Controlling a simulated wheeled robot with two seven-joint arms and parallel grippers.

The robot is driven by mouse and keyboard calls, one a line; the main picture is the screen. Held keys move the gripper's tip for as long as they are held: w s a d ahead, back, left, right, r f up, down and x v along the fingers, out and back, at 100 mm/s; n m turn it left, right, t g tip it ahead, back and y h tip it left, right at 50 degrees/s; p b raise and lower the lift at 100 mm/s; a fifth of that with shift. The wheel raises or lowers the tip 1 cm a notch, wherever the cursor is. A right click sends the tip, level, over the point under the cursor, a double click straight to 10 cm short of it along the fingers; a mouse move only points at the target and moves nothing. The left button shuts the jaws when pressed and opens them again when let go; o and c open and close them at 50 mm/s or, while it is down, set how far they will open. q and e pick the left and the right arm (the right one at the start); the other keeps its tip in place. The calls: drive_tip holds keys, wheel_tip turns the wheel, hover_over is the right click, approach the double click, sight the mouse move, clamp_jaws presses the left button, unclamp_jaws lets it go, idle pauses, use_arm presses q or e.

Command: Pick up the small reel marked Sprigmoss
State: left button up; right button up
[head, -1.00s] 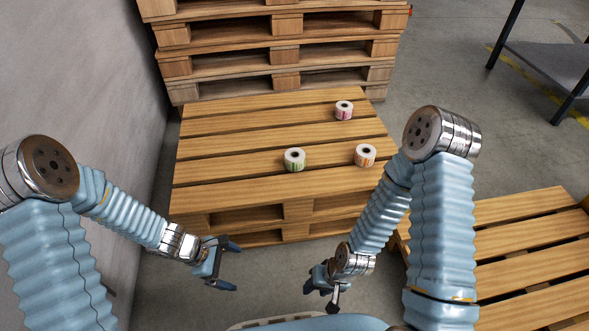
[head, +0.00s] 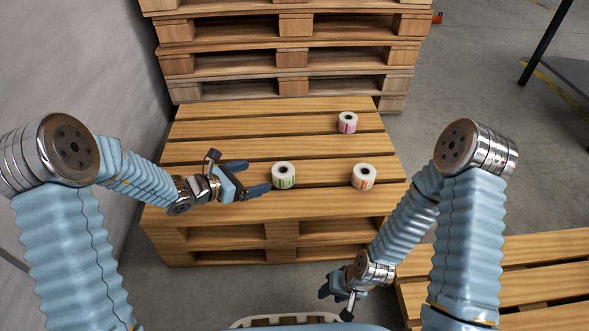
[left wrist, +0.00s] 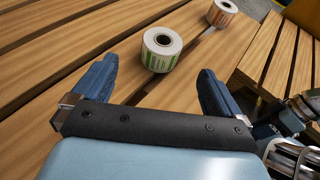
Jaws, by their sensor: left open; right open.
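Three small label reels stand on the near pallet: one with a green label (head: 284,176), one with an orange label (head: 363,177), and one with a pink-red label (head: 348,123) farther back. Their names are too small to read, so I cannot tell which is marked Sprigmoss. My left gripper (head: 250,178) is open and empty, just left of the green reel, its fingers pointing toward it. In the left wrist view the green reel (left wrist: 161,50) lies ahead, just beyond the fingertips; the orange reel (left wrist: 221,14) is farther off. My right gripper (head: 338,297) is open and low, in front of the pallet.
The reels' pallet (head: 215,152) has gaps between its slats. A tall pallet stack (head: 290,55) stands behind it and a wall (head: 75,60) is at the left. Another pallet (head: 525,265) lies at the right. The slats around the reels are clear.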

sight(280, 173)
use_arm(q)
drive_tip(key=b+x, duration=0.1)
drive_tip(key=x, duration=0.7)
drive_tip(key=shift+d+f, duration=0.1)
drive_tip(key=shift+f, duration=0.05)
drive_tip(key=b+x, duration=0.1)
drive_tip(key=x, duration=0.4)
drive_tip(key=shift+s+d, duration=0.1)
drive_tip(key=shift+s, duration=0.05)
drive_tip(key=c, duration=1.1)
